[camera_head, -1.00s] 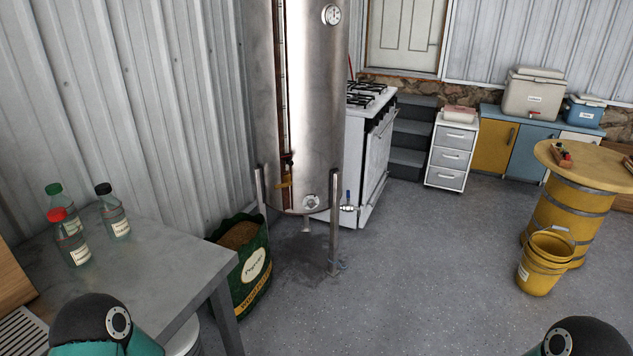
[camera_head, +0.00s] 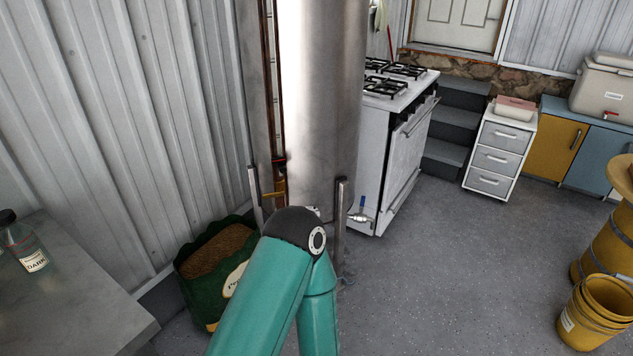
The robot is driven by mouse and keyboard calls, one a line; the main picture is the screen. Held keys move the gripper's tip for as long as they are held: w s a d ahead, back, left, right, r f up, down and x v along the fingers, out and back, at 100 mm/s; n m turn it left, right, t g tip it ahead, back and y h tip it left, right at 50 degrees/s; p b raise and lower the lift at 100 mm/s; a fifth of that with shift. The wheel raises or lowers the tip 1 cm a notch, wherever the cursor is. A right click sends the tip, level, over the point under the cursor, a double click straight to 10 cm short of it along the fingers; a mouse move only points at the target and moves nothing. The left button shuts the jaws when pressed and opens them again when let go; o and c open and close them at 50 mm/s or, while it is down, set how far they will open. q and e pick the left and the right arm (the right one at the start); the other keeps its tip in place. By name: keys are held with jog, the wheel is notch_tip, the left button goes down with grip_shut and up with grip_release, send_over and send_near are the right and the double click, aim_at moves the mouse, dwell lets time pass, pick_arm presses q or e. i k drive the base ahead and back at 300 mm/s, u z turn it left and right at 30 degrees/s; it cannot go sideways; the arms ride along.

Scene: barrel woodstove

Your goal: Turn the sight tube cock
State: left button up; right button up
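The tall steel tank (camera_head: 320,110) stands ahead on metal legs, left of the stove. Its sight tube (camera_head: 275,80) runs down the tank's left side in a copper-brown strip. A small brass-yellow cock (camera_head: 273,194) sits at the tube's lower end, just above and left of my raised arm's dark elbow. A separate valve with a blue lever (camera_head: 361,212) sticks out at the tank's lower right. One teal arm of mine rises in front of the tank and hides its bottom. Neither gripper shows in the view.
A green sack (camera_head: 205,270) of grain-like material stands left of the arm by the wall. A grey table (camera_head: 80,290) with a bottle (camera_head: 22,245) is at the left. A white stove (camera_head: 385,150) stands right of the tank. Yellow buckets (camera_head: 592,318) are at far right. Floor between is clear.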

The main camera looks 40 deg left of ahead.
aim_at(282, 193)
jog(key=u, duration=0.35)
jog(key=i, duration=1.15)
jog(key=u, duration=1.05)
jog(key=i, duration=0.2)
jog(key=u, duration=0.1)
jog(key=k, duration=0.7)
jog(key=u, duration=0.25)
jog(key=i, duration=0.7)
jog(key=z, duration=0.2)
